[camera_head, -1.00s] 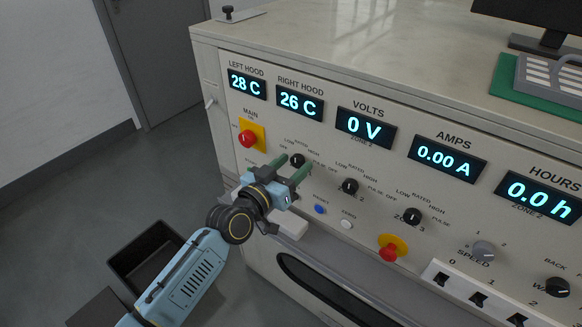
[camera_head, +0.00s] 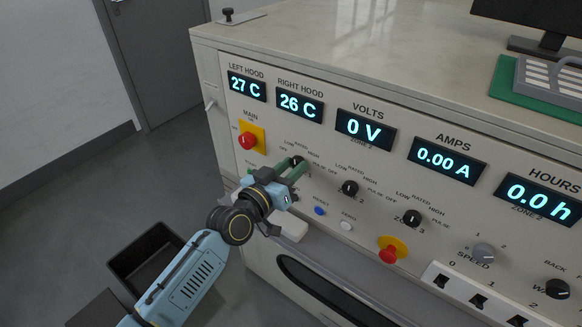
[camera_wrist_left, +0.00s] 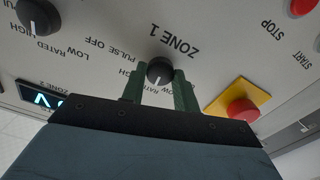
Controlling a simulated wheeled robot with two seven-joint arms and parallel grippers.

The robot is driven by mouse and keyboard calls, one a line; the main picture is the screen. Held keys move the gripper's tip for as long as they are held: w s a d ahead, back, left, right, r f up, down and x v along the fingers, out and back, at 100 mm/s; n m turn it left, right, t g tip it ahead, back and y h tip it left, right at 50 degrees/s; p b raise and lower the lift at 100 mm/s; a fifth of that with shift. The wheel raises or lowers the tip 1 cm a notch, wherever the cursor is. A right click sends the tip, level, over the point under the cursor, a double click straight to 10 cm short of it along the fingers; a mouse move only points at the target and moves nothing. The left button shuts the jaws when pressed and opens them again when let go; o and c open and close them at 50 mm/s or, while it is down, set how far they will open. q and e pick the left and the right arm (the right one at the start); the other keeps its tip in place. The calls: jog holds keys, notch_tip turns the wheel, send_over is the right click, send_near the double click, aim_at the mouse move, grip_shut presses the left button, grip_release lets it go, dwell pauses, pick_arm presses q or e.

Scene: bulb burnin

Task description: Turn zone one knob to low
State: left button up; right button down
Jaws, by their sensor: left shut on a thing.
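The zone 1 knob (camera_head: 296,160) is a small black dial on the cream panel under the left displays. It also shows in the left wrist view (camera_wrist_left: 160,70), beside the ZONE 1 label. My left gripper (camera_head: 295,167) has its two green fingers closed on either side of this knob. In the left wrist view the fingers (camera_wrist_left: 158,82) flank it closely. A pale pointer mark shows on the knob's lower side there, toward the LOW and RATED lettering. The fingers hide part of the lettering, so I cannot tell the exact setting. My right gripper is not in view.
The red main button (camera_head: 247,140) on its yellow plate is left of the knob. The zone 2 knob (camera_head: 349,188) and zone 3 knob (camera_head: 411,217) are to the right. A blue button (camera_head: 320,211) and a white button (camera_head: 347,226) sit below.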

pick_arm(q)
jog(key=n, duration=0.3)
jog(key=shift+n, duration=1.8)
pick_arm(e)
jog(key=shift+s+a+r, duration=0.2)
pick_arm(q)
jog(key=o, duration=1)
jog(key=p+v, duration=0.1)
jog(key=v, duration=1.2)
jog(key=shift+s+a+p, duration=0.2)
jog(key=shift+p, duration=0.15)
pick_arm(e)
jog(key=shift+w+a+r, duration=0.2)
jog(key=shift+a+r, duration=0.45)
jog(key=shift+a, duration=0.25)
